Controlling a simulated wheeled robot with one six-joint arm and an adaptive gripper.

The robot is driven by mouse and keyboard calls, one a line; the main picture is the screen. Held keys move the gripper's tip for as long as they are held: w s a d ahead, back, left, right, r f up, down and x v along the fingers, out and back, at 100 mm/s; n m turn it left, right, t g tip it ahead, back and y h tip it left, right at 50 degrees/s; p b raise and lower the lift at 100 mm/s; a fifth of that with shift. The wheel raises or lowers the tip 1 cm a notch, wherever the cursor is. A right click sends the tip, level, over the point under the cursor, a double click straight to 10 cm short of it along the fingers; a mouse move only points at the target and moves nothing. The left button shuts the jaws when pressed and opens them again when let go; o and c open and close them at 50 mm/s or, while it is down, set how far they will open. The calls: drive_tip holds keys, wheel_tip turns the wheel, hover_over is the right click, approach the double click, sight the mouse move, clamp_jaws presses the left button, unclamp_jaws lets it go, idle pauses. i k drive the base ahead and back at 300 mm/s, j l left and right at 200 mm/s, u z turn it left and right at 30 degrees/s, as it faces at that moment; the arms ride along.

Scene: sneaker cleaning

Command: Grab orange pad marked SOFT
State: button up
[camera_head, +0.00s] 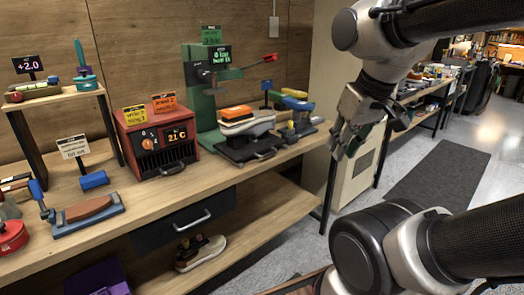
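An orange pad (235,112) lies on top of a pale, layered stack on the bench, in front of the green press. It is small here, and I cannot read any marking on it. A brown-orange block (88,209) lies in a blue holder at the front left of the bench. My gripper (346,148) hangs in the air right of the bench, in front of a pale cabinet. It is well to the right of the orange pad and apart from it. Its fingers look parted, with nothing seen between them.
A red heater box (157,143) stands left of the stack, and the green press (203,90) stands behind it with its red-knobbed lever out to the right. Yellow and blue pads (296,103) lie right of the stack. A shoe (200,253) sits on the lower shelf.

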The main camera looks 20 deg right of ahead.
sight(233, 112)
drive_tip(key=i+l+u, duration=0.1)
drive_tip(key=i+l, duration=0.3)
drive_tip(key=i, duration=0.25)
drive_tip(key=i+l+u, duration=0.15)
drive_tip(key=i+l, duration=0.35)
drive_tip(key=i, duration=0.1)
